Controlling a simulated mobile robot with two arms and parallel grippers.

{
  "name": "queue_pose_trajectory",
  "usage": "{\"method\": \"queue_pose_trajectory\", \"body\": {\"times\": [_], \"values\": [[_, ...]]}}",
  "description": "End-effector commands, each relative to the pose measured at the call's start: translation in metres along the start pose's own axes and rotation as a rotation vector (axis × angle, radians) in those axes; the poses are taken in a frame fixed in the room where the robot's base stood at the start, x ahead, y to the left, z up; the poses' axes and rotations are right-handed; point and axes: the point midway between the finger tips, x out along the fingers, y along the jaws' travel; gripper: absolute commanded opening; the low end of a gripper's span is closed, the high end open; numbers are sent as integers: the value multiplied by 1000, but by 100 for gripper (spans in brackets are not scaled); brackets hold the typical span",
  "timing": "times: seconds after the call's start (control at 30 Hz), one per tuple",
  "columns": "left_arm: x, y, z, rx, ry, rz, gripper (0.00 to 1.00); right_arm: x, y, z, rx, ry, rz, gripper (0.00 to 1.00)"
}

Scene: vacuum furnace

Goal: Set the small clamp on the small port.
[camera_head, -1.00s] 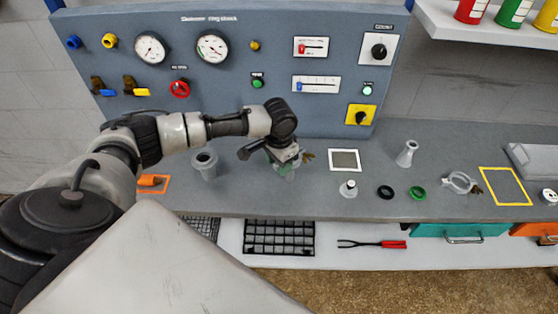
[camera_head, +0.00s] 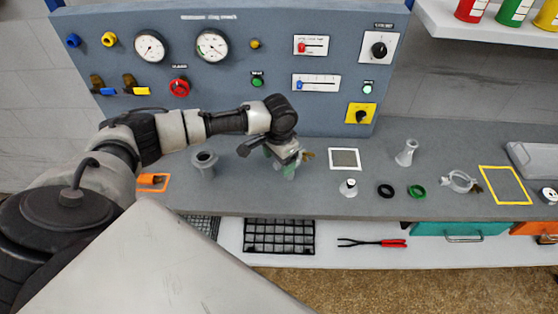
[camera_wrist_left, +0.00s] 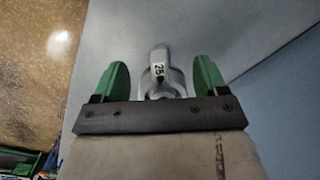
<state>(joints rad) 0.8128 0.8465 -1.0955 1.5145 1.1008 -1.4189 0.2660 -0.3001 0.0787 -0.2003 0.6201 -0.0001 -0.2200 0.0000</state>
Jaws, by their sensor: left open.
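My left gripper (camera_head: 281,166) is open over the bench, right of a wide grey flanged port (camera_head: 203,163). In the left wrist view its green fingers stand apart on either side of a grey piece marked 25 (camera_wrist_left: 159,68) and a round grey part (camera_wrist_left: 162,88), with gaps on both sides. In the head view, a brass wing nut (camera_head: 308,155), apparently of the small clamp, shows just right of the gripper. The gripper mostly hides the clamp and the small port below it, so I cannot tell exactly how the clamp sits. My right gripper is out of view.
A larger clamp (camera_head: 459,182), a black ring (camera_head: 385,191), a green ring (camera_head: 416,192), a small grey fitting (camera_head: 348,188) and a cone-shaped fitting (camera_head: 406,153) stand to the right. The gauge panel (camera_head: 230,85) rises behind. An orange piece (camera_head: 152,179) lies at left.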

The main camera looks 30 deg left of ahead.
Motion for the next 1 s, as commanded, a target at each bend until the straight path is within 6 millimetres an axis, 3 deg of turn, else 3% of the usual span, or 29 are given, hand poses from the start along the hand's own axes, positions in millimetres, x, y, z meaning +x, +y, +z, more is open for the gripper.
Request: {"method": "queue_pose_trajectory", "body": {"times": [0.3,0.5,1.0], "values": [[-61,0,-1,1,5,0,73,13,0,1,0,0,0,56],[-90,0,-1,0,3,0,73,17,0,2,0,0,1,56],[-99,0,0,0,1,0,73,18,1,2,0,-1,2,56]]}}
